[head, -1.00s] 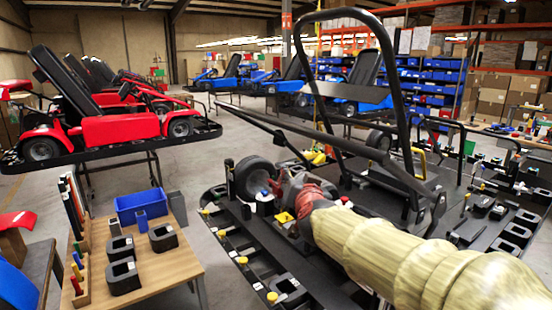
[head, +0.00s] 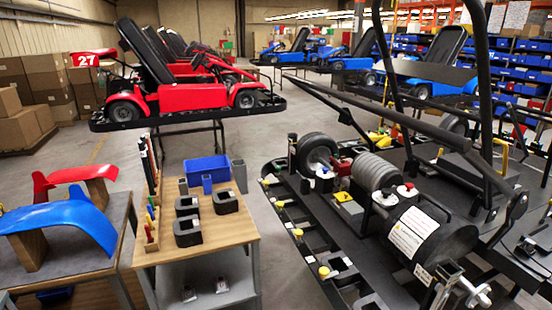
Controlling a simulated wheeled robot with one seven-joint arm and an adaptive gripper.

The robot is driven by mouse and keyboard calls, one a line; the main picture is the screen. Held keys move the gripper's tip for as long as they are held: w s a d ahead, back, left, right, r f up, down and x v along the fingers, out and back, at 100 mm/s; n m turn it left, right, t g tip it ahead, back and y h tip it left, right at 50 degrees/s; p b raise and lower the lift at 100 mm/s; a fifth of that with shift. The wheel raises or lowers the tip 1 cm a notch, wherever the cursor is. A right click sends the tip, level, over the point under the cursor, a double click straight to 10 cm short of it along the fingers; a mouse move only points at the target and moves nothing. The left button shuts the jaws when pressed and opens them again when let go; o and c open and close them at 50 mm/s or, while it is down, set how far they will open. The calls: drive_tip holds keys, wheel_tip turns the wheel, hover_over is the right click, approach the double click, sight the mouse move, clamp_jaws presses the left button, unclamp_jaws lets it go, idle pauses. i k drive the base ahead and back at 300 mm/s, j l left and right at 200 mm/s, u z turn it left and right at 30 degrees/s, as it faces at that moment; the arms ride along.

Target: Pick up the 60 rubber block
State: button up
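Three black blocks with openings in them lie on a small wooden table: one at the back left (head: 187,198), one at the right (head: 232,207) and one at the front (head: 187,241). I cannot read a number on any of them, so I cannot tell which is the 60 rubber block. Similar dark blocks, such as one (head: 338,270), sit along the edge of the kart stand at the right. My gripper is not in view.
The wooden table (head: 215,236) also bears a blue bin (head: 207,168) and a rack of coloured-handled tools (head: 151,222). Another table at the left bears red (head: 75,176) and blue (head: 65,222) fenders. Bare floor (head: 262,232) shows between table and kart stand.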

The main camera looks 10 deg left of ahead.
sight(187, 208)
drive_tip(key=u, duration=1.4)
drive_tip(key=i+u, duration=0.15)
drive_tip(key=i, duration=0.45)
drive_tip(key=i+u, duration=0.15)
drive_tip(key=i, duration=0.45)
drive_tip(key=i+l+u, duration=0.1)
drive_tip(key=i, duration=0.45)
drive_tip(key=i+l+u, duration=0.15)
drive_tip(key=i, duration=0.45)
